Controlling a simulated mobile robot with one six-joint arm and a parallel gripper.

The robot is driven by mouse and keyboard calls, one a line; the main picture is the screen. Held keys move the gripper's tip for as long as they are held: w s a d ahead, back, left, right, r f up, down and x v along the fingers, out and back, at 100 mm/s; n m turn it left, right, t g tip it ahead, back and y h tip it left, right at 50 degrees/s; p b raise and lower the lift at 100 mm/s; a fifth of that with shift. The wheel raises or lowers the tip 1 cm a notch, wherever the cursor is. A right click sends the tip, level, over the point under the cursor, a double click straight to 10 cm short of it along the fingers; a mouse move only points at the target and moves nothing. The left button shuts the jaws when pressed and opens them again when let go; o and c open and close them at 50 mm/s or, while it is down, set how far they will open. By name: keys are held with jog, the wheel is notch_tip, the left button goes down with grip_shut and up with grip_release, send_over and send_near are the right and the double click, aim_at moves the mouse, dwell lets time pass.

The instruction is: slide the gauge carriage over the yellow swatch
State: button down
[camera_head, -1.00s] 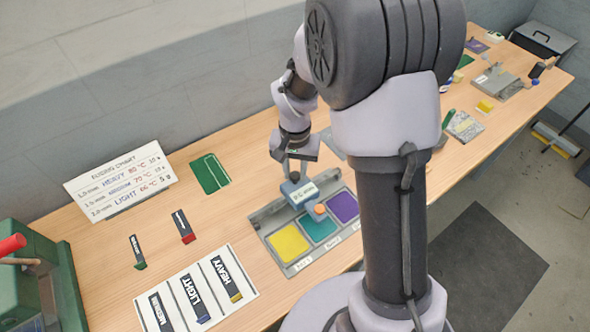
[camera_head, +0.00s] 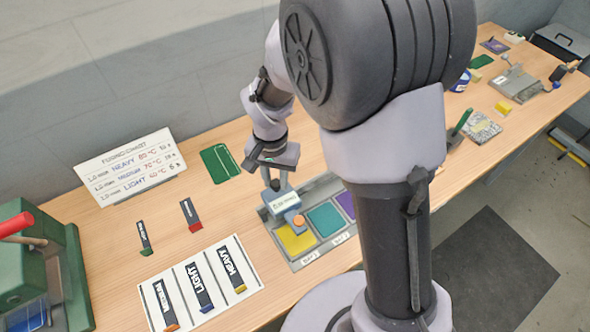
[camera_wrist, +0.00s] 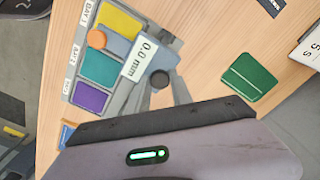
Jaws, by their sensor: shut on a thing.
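The gauge carriage (camera_head: 283,203) is a blue-grey block with a white label and an orange knob (camera_head: 299,220), on a grey swatch tray (camera_head: 312,259). My gripper (camera_head: 277,185) is shut on the carriage's dark post (camera_wrist: 160,80) at its back end. In the head view the carriage covers the far part of the yellow swatch (camera_head: 297,241). In the wrist view the carriage (camera_wrist: 117,45) lies along the yellow swatch's (camera_wrist: 120,22) teal-side edge, and the orange knob is at that swatch's corner. The label reads 0.0 mm. The teal swatch (camera_head: 326,219) is uncovered.
A purple swatch (camera_wrist: 91,98) is at the tray's other end. A green press (camera_head: 40,265) stands far left.

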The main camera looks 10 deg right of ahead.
jog(key=shift+s+a, duration=0.1)
jog(key=shift+a, duration=0.35)
jog(key=c, duration=1.3)
grip_release()
jog(key=shift+a, duration=0.1)
jog(key=shift+o, duration=0.8)
jog(key=shift+s+a, duration=0.1)
jog(key=shift+a, duration=0.05)
notch_tip(320, 180, up, 17)
jog(key=p, duration=0.5)
jog(key=shift+r, duration=0.2)
